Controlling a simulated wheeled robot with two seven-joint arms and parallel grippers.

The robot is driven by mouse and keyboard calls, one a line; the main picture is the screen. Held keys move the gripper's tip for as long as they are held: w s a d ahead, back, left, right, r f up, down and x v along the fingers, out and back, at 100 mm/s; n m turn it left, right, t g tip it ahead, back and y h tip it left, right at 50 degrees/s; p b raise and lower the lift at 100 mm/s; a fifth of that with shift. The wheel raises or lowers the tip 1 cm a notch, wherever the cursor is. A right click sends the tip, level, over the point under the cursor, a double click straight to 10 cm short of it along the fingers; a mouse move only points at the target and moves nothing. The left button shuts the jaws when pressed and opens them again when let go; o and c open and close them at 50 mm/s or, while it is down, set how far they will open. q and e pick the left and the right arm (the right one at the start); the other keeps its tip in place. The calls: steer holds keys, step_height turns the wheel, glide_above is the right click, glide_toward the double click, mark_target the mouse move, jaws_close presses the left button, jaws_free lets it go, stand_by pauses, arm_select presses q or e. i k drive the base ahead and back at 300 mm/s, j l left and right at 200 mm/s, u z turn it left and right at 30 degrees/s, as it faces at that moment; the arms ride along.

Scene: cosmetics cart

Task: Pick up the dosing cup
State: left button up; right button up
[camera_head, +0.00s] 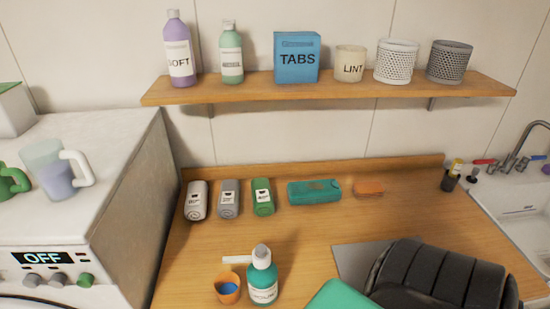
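An orange cup (228,294) with a blue inside stands on the wooden counter, close to the left of a teal bottle with a white pump top (262,285). A translucent cup with a white handle (47,160) stands on the white washing machine at the left and has a bluish lower part. Either one could be the dosing cup; I cannot tell from its looks alone. I see no gripper fingers of either arm in this view.
A shelf (345,86) holds bottles, a blue TABS box (297,58) and several containers. Several small packages (263,197) lie along the counter's back. A large black ribbed object (440,280) covers the front right. A sink (510,200) is at the right.

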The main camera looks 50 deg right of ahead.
mark_target(227, 284)
steer(key=l+z, duration=0.1)
steer(key=z, duration=0.85)
steer(key=u, duration=1.9)
steer(key=z, duration=1.9)
